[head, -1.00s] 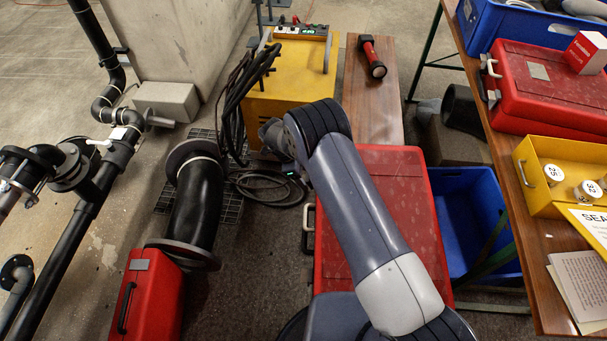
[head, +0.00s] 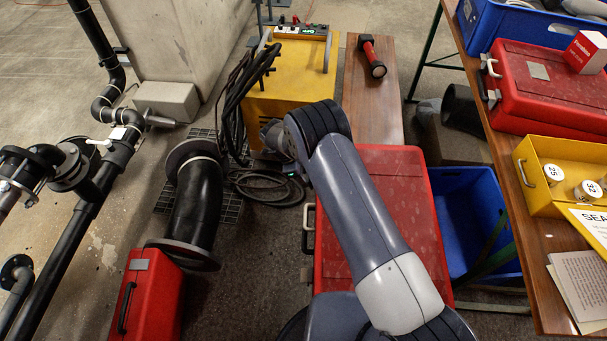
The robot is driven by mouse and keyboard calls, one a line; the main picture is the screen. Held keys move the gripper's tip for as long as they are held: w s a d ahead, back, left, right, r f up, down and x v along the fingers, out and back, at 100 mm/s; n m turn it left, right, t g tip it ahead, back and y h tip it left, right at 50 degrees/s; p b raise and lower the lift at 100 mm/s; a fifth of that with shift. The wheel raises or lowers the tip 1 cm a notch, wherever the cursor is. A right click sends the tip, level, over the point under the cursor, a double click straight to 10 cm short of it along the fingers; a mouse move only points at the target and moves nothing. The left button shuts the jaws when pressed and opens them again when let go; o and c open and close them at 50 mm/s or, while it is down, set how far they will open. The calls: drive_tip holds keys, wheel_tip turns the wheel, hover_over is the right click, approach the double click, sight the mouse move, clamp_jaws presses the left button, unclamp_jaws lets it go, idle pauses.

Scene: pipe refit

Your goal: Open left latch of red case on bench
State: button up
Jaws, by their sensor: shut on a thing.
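The part of that side above the handle is largely covered by my arm. My arm reaches up from the bottom and bends at the elbow; its wrist shows by the yellow machine. My gripper's fingers are hidden behind the arm. A second red case (head: 545,100) lies on the table at the right, with latches and a handle on its left side.
A yellow machine (head: 285,95) with black cables stands beyond the arm. A red flashlight (head: 371,56) lies on the brown bench (head: 372,108). A blue crate (head: 470,220) is right of the near case. Black pipes (head: 195,205) and another red case (head: 150,300) are left.

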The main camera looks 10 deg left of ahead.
drive_tip(key=shift+a+f+h+b, duration=0.3)
drive_tip(key=shift+f+b, duration=0.1)
drive_tip(key=shift+b, duration=0.4)
drive_tip(key=shift+a+h+b, duration=0.1)
drive_tip(key=shift+h+b, duration=0.2)
drive_tip(key=shift+b, duration=0.15)
drive_tip(key=shift+r, duration=0.15)
drive_tip(key=o, duration=1)
drive_tip(key=shift+r, duration=0.1)
drive_tip(key=v, duration=1)
drive_tip(key=shift+s+a+r, duration=0.15)
drive_tip(key=shift+a+r, duration=0.1)
drive_tip(key=shift+r, duration=0.05)
drive_tip(key=shift+c, duration=0.5)
